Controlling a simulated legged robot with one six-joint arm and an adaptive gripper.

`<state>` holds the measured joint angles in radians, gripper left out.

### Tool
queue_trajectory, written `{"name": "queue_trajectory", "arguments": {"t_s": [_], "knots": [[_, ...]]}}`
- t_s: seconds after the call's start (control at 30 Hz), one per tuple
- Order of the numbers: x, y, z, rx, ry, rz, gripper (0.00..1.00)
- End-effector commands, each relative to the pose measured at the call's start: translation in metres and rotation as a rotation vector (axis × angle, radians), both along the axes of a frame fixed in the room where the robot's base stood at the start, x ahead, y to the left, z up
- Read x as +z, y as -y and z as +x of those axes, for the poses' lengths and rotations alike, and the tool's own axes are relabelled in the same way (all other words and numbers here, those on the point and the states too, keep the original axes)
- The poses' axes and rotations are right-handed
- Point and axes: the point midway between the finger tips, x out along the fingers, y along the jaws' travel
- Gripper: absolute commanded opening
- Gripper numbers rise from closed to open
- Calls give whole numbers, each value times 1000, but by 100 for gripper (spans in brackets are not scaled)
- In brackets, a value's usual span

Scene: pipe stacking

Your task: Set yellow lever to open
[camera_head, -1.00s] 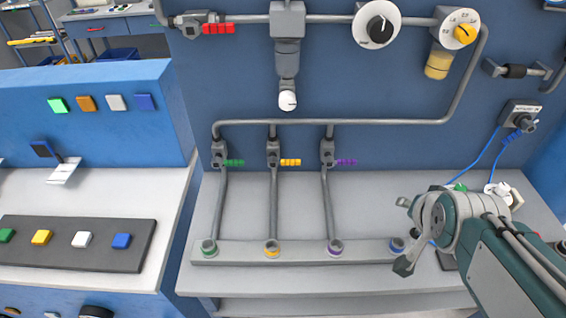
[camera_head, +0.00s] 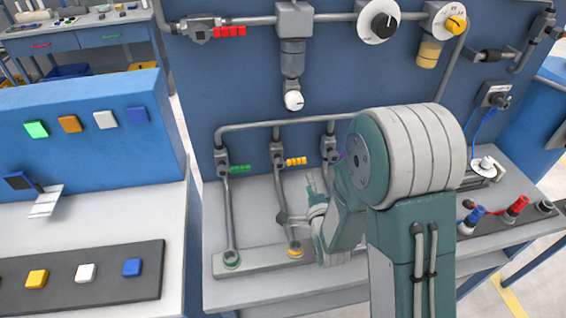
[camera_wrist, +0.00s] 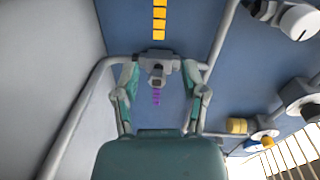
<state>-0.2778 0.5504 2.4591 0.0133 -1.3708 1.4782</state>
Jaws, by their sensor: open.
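The yellow lever (camera_head: 296,161) sticks out to the right from its valve (camera_head: 277,158) on the middle upright pipe, across the pipe's line. My gripper (camera_head: 297,199) is open and empty, below the yellow lever and in front of the lower pipes. In the wrist view its two fingers are spread, with the purple lever (camera_wrist: 156,97) seen between them. My arm hides most of the purple lever's surroundings in the head view. I cannot tell whether my fingers touch anything.
The green lever (camera_head: 240,169) is to the left of the yellow one, and the red lever (camera_head: 229,31) is higher up. Upright pipes run down to a grey rail (camera_head: 262,262). Blue and red plugs (camera_head: 516,208) lie at the right.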

Motion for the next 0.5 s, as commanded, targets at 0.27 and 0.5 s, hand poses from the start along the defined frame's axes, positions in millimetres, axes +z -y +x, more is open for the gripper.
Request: {"name": "queue_trajectory", "arguments": {"t_s": [0.27,0.5], "knots": [[-11,-3,-3,13,42,116,56],[-11,-18,33,12,43,108,56]]}}
